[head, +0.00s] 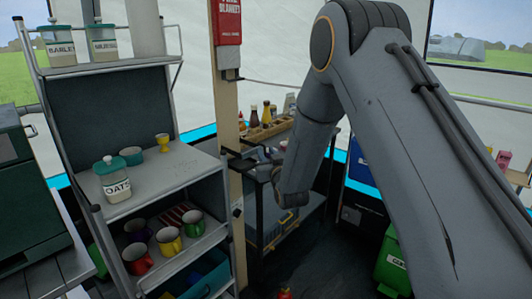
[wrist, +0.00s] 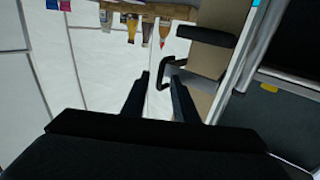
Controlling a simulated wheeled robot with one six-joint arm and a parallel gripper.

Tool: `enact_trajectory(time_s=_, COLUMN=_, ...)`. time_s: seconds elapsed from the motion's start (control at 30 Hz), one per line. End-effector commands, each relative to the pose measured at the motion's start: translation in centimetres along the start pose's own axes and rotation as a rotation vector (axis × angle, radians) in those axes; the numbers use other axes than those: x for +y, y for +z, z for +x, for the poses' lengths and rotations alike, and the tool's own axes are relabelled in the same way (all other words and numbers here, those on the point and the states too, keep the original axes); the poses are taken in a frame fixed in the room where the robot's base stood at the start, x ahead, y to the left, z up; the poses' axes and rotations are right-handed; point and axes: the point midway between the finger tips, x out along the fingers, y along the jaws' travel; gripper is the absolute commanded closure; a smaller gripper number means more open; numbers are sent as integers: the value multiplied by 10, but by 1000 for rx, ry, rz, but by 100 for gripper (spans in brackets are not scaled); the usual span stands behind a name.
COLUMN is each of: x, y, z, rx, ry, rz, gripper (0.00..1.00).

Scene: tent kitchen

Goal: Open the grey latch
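In the wrist view, a wooden post (wrist: 206,88) carries a grey latch piece (wrist: 188,77) with a dark bent handle at its left side. In the head view, dark fittings stand by the wooden post (head: 229,125), near the end of my arm. The latch and my fingertips are too small and dark to separate there.
A shelf rack (head: 165,172) with mugs and jars stands left of the post. A wooden rack of bottles (head: 266,127) is behind it and also shows inverted at the top of the wrist view. A green bin (head: 393,262) stands at lower right. Dark floor lies between.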

Motion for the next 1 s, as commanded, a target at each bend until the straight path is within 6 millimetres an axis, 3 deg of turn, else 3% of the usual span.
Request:
enact_trajectory(time_s=0.3, x=0, y=0, z=4, rx=0, ry=0, rz=0, gripper=74)
enact_trajectory(time_s=0.47, x=0, y=0, z=4, rx=0, ry=0, rz=0, gripper=99)
enact_trajectory(time_s=0.5, x=0, y=0, z=4, rx=0, ry=0, rz=0, gripper=100)
enact_trajectory(time_s=1.0, x=1, y=0, z=4, rx=0, ry=2, rz=1, gripper=100)
